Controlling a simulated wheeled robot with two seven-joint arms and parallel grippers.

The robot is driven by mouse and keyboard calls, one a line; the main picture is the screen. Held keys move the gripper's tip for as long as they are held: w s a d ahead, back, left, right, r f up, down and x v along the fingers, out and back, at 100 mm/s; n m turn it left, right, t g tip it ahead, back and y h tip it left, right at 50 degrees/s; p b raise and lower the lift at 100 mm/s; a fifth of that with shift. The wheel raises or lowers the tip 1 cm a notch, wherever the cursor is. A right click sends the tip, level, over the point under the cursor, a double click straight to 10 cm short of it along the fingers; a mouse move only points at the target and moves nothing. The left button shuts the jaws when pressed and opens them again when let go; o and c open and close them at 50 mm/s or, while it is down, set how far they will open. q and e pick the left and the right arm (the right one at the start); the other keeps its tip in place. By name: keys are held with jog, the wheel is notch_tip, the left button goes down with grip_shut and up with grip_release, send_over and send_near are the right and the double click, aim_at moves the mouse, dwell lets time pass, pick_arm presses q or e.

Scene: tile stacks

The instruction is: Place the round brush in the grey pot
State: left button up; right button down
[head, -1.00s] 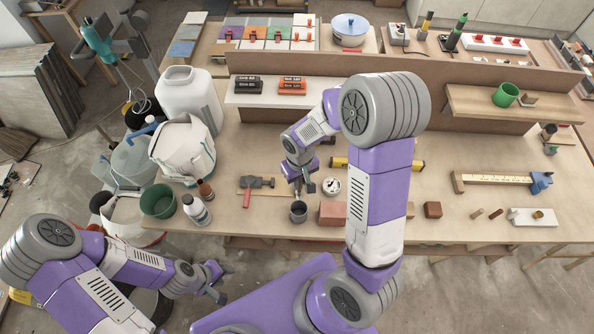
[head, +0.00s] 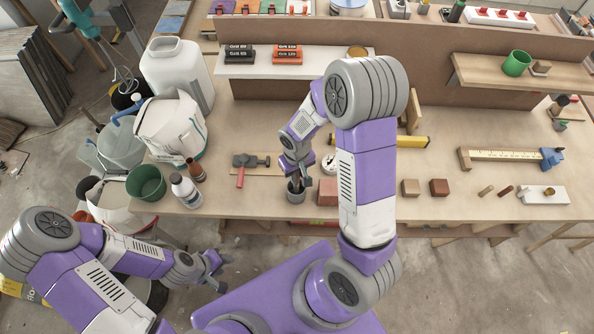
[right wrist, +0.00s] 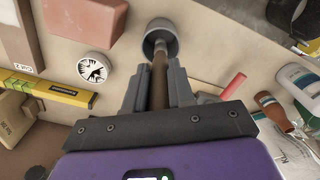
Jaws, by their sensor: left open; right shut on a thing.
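The grey pot (head: 296,196) stands near the front edge of the workbench, left of the reddish block. My right gripper (head: 300,181) is just above the pot and is shut on the round brush. In the right wrist view, the brush (right wrist: 159,82) shows as a brown shaft between the fingers, its far end at the mouth of the grey pot (right wrist: 161,33). How deep it reaches, and whether it touches the pot, I cannot tell. My left gripper (head: 219,271) is open and empty, low in front of the bench, away from the pot.
A hammer (head: 240,175) lies left of the pot. Bottles (head: 186,190) and a green bucket (head: 146,183) stand further left. The bench's middle right has free room.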

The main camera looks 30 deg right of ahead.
aim_at(297, 185)
jog(key=shift+f+b, duration=1.15)
jog(key=shift+f, duration=0.8)
jog(key=c, duration=0.9)
grip_release()
